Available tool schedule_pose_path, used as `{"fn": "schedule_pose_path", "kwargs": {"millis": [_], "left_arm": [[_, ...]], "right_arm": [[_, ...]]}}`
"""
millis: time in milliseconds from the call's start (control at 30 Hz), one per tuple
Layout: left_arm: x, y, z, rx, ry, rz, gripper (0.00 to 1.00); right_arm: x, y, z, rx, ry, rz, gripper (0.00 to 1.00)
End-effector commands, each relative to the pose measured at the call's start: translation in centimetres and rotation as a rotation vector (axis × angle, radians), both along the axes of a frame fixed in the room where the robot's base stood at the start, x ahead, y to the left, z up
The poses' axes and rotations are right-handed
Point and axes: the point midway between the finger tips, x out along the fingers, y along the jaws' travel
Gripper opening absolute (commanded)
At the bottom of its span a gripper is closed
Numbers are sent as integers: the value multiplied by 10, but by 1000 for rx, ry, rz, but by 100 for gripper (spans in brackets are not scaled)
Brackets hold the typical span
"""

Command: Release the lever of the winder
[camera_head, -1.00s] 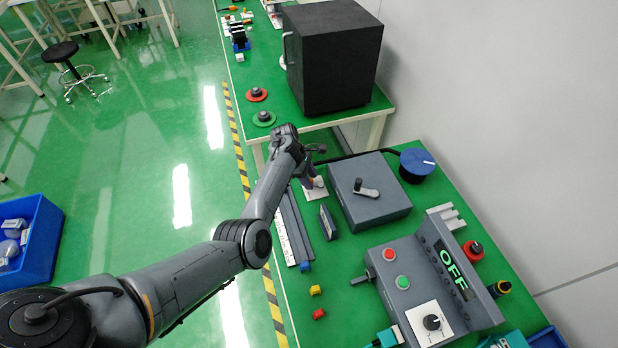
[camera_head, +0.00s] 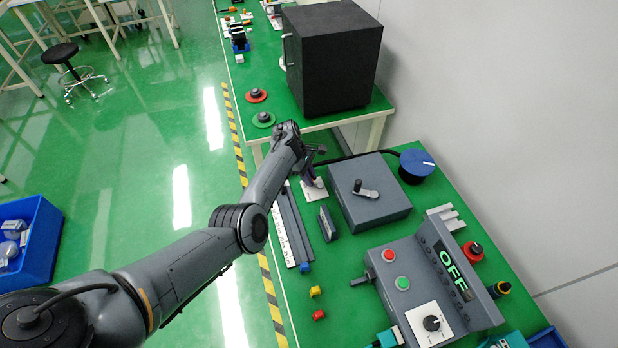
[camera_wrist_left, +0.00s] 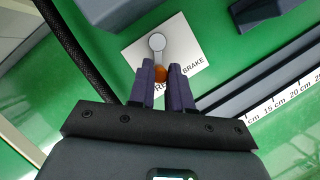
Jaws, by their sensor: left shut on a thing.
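The brake lever (camera_wrist_left: 157,45) has a grey round pivot and an orange knob (camera_wrist_left: 160,75). It stands on a white plate (camera_wrist_left: 190,50) marked "BRAKE". In the head view the plate (camera_head: 316,194) lies left of a grey box (camera_head: 370,210) with a crank handle (camera_head: 366,189) on top. My left gripper (camera_wrist_left: 161,72) is shut on the lever's orange knob, one dark finger on each side. In the head view the left gripper (camera_head: 309,175) is at the plate, and its fingers hide part of the lever. My right gripper is not in view.
A ruler rail (camera_head: 290,228) and a small dark block (camera_head: 327,223) lie near the plate. A control panel reading "OFF" (camera_head: 453,270) stands at the front right.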

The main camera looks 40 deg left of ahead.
Motion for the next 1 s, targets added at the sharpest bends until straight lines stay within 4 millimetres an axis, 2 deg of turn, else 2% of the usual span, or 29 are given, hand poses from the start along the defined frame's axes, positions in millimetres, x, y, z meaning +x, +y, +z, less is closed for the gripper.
{"fn": "schedule_pose_path", "kwargs": {"millis": [233,267,400,767,1000], "left_arm": [[0,1,-1,2,-1,-1,0],[0,1,-1,2,-1,-1,22],[0,1,-1,2,-1,-1,43],[0,2,3,1,-2,1,44],[-3,12,30,3,-3,2,44]], "right_arm": [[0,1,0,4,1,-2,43],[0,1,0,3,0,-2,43],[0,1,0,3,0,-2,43],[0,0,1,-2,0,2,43],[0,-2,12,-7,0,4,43]]}}
